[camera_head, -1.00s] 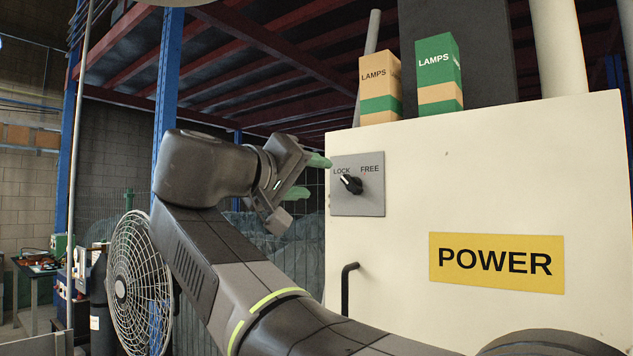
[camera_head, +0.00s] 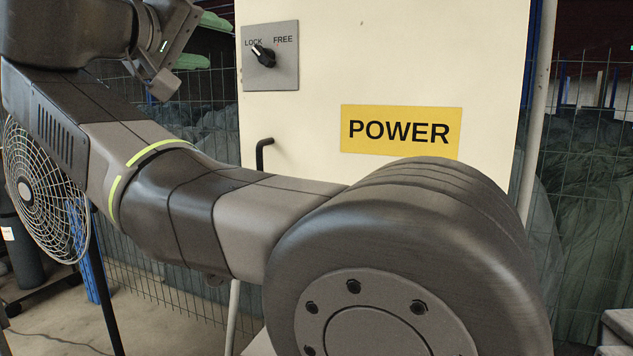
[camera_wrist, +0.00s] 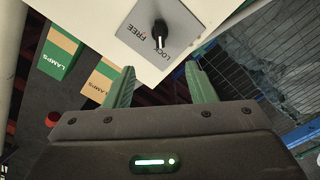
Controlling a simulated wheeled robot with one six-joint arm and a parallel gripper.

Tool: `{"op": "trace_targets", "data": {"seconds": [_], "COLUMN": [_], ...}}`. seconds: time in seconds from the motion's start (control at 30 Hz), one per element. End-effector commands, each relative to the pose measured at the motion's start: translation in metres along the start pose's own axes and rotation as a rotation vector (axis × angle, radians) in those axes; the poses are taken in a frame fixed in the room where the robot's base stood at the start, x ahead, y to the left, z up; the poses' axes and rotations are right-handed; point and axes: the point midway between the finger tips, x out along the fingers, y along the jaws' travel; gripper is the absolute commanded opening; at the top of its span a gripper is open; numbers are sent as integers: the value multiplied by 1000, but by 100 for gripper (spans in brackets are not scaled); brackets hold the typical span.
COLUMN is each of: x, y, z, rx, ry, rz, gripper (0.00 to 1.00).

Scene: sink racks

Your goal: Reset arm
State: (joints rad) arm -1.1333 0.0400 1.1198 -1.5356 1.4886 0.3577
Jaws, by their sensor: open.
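My gripper (camera_head: 200,42) is at the upper left of the head view, its green fingers to the left of a white cabinet (camera_head: 320,190). The gripper is open and empty. In the wrist view its two green fingers (camera_wrist: 160,88) stand apart, with nothing between them. A grey switch plate (camera_head: 270,57) with a black knob (camera_head: 262,55) is on the cabinet front, marked LOCK and FREE. The knob points toward LOCK. The wrist view shows the knob (camera_wrist: 160,33) tilted, beyond the fingertips and apart from them.
The cabinet has a black handle (camera_head: 262,155) and a yellow POWER sign (camera_head: 401,131). A fan (camera_head: 40,190) stands at left. Wire fencing (camera_head: 580,200) is at right.

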Motion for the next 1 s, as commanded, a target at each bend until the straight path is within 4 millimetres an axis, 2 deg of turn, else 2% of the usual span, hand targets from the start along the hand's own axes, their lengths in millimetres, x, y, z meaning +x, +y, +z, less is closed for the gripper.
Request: {"op": "trace_targets", "data": {"seconds": [0.8,1.0], "x": [106,126], "y": [1,1], "z": [0,0], "rx": [0,-1], "ry": [-4,-2], "rz": [2,1], "gripper": [50,50]}}
